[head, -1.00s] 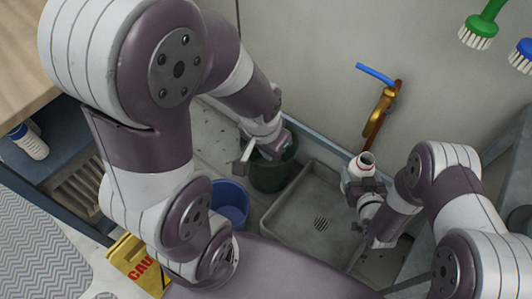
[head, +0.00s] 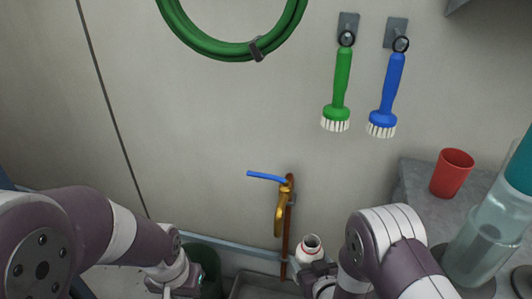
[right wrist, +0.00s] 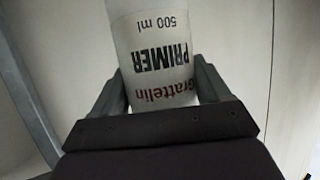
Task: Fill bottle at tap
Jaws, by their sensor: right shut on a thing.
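The bottle (head: 305,255) is white with an open neck and a red ring. In the right wrist view it (right wrist: 155,45) shows a label reading "PRIMER" and "500 ml". My right gripper (head: 318,268) is shut on the bottle, with a finger on each side of it in the wrist view (right wrist: 165,95). The brass tap (head: 281,205) with a blue lever is on the wall. In the head view, the bottle's mouth is below and a little right of the tap's spout. My left gripper (head: 170,288) is at the bottom edge, its fingers mostly out of sight.
A grey sink (head: 255,288) is partly in view below the tap. A dark green bucket (head: 207,268) stands left of it. A grey counter at right holds a red cup (head: 452,172) and a clear water container (head: 485,235). Green (head: 340,85) and blue (head: 388,95) brushes and a green hose (head: 235,48) hang above.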

